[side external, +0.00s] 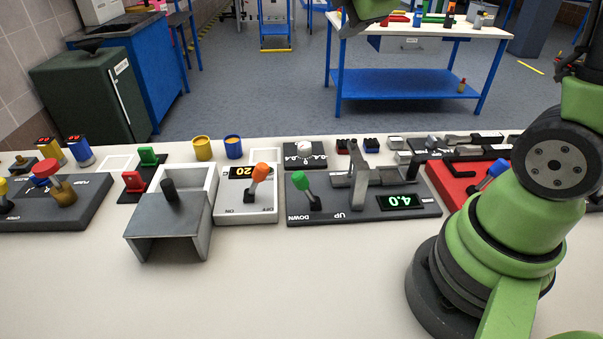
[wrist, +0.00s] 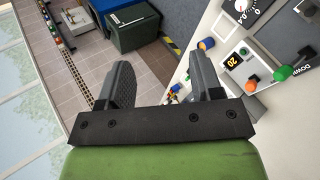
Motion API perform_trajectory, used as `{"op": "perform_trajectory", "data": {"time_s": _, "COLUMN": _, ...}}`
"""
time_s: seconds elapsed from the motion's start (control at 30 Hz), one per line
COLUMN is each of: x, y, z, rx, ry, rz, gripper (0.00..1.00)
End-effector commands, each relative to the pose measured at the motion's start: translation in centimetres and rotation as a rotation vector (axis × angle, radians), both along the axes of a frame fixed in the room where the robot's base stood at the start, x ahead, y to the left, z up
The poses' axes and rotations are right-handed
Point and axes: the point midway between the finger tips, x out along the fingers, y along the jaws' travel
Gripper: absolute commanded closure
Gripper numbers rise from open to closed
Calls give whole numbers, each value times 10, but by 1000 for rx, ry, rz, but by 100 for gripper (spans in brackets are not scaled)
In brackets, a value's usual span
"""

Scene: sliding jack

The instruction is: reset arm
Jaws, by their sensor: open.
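My gripper (wrist: 159,62) is open, with its two dark fingers wide apart and nothing between them in the wrist view. It is raised away from the worktop and tilted toward the room. In the side external view only part of my green arm shows at the top edge and right; the fingers are out of frame. The sliding jack (side external: 410,215) is a dark grey panel with a green-knobbed lever (side external: 302,183), UP and DOWN labels, a grey metal upright and a display reading 4.0. The green knob also shows at the right of the wrist view (wrist: 282,73). My gripper touches none of these.
Left of the jack stand an orange-lever panel (side external: 247,207) reading 20, a grey open box (side external: 160,249) and a red-button panel (side external: 77,215). A red panel (side external: 445,184) with a blue lever lies right. The worktop's front (side external: 260,290) is clear.

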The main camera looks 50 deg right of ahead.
Motion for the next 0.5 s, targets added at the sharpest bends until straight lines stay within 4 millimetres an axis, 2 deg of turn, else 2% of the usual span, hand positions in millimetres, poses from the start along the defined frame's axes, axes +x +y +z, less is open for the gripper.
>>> {"op": "perform_trajectory", "data": {"time_s": 0.03, "x": -20, "y": 5, "z": 11, "rx": 128, "ry": -65, "rz": -128, "gripper": 40}}
{"op": "perform_trajectory", "data": {"time_s": 0.1, "x": -49, "y": 14, "z": 16, "rx": 337, "ry": -133, "rz": -319, "gripper": 40}}
{"op": "perform_trajectory", "data": {"time_s": 0.17, "x": -74, "y": 26, "z": 16, "rx": 527, "ry": -174, "rz": -469, "gripper": 40}}
{"op": "perform_trajectory", "data": {"time_s": 0.3, "x": -127, "y": 62, "z": 7, "rx": 967, "ry": -189, "rz": -771, "gripper": 40}}
{"op": "perform_trajectory", "data": {"time_s": 0.4, "x": -154, "y": 89, "z": 1, "rx": 1221, "ry": -146, "rz": -921, "gripper": 40}}
{"op": "perform_trajectory", "data": {"time_s": 0.5, "x": -172, "y": 110, "z": -2, "rx": 1393, "ry": -88, "rz": -1016, "gripper": 40}}
